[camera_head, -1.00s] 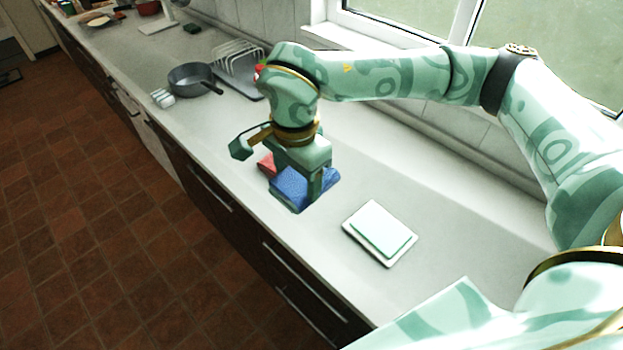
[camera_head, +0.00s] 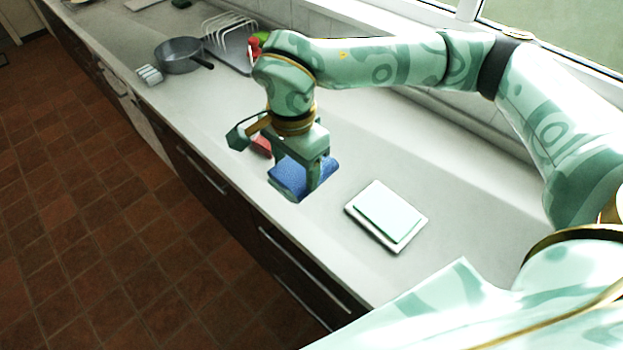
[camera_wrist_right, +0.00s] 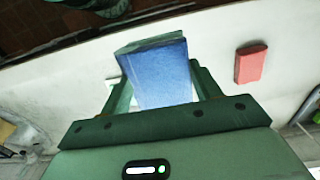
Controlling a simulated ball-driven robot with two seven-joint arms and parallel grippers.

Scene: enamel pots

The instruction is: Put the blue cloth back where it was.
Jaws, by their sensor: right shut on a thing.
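The blue cloth (camera_head: 290,177) is a folded, flat-sided piece held in my right gripper (camera_head: 303,178), low over the counter near its front edge. In the right wrist view the cloth (camera_wrist_right: 160,72) sits between the two fingers of the right gripper (camera_wrist_right: 162,88), which are shut on it. I cannot tell whether the cloth touches the counter. My left gripper is out of view.
A red block-like piece (camera_head: 262,146) lies left of the cloth; it also shows in the right wrist view (camera_wrist_right: 251,63). A white board (camera_head: 362,222) with a pale mint slab (camera_head: 388,215) lies to the right. A grey pan (camera_head: 180,56) and a wire rack (camera_head: 228,35) stand farther back.

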